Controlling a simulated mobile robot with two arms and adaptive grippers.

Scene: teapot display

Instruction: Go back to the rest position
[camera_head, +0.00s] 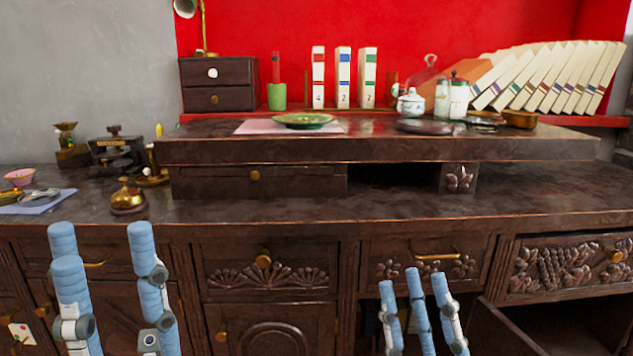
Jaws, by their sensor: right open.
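My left gripper (100,232) is at the lower left, in front of the cabinet. Its blue fingers point up, stand wide apart and hold nothing. My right gripper (413,278) is at the lower middle right. Its blue fingers also point up, are spread and empty, in front of the drawers. Both grippers show below the counter's front edge and touch nothing that I can see. A small white and teal lidded pot (411,104) stands on the raised wooden shelf. A green plate (304,120) lies on a pink cloth (246,127) there.
Glass jars (459,98) stand beside the pot. Upright boxes (343,78) and leaning books (560,75) line the back. A cabinet door (500,328) hangs open at lower right.

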